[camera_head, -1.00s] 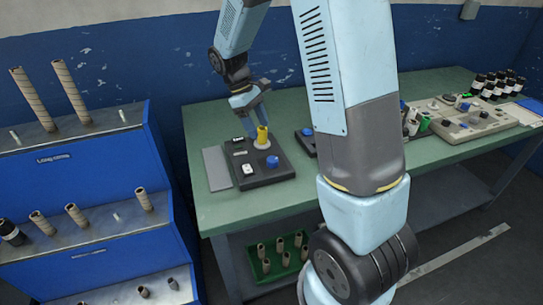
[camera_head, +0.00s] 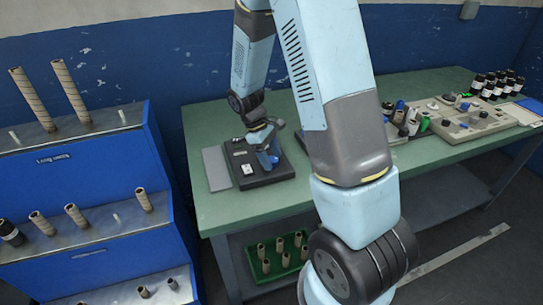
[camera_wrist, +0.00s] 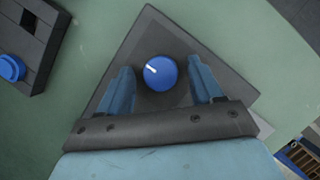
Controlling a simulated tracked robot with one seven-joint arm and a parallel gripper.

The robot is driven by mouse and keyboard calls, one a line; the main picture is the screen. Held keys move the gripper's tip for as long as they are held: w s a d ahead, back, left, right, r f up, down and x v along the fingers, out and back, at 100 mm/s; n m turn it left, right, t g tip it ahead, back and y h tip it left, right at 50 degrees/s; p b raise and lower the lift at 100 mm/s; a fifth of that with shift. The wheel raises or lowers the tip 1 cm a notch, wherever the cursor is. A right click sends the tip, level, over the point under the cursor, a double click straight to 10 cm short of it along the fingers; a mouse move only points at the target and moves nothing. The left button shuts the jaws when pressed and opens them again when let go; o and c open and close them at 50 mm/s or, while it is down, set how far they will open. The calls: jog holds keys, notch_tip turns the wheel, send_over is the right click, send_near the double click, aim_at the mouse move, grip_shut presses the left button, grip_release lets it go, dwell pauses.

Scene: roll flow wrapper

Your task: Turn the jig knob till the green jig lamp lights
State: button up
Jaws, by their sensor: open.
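The jig (camera_head: 283,172) is a dark plate on the left part of the green bench. Its blue knob (camera_wrist: 160,72), with a white pointer mark towards the upper left, shows in the wrist view. My gripper (camera_wrist: 161,66) is open, with one finger on each side of the knob and a gap visible on both sides. In the head view my gripper (camera_head: 268,156) is low over the jig's right part and mostly hides the knob. The yellow cylinder on the jig is hidden behind my gripper. I cannot make out a lit green lamp on the jig.
A dark unit with a blue knob (camera_wrist: 10,68) stands beside the jig in the wrist view. A blue rack (camera_head: 70,180) stands left.

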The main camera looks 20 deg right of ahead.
jog(key=c, duration=1)
jog(key=m+g+y, duration=0.1)
jog(key=m, duration=0.3)
jog(key=shift+d, duration=0.1)
jog(key=o, duration=1)
jog(key=shift+w, duration=0.1)
jog(key=v, duration=1.3)
jog(key=shift+r, duration=0.4)
jog(key=shift+w+d, duration=0.1)
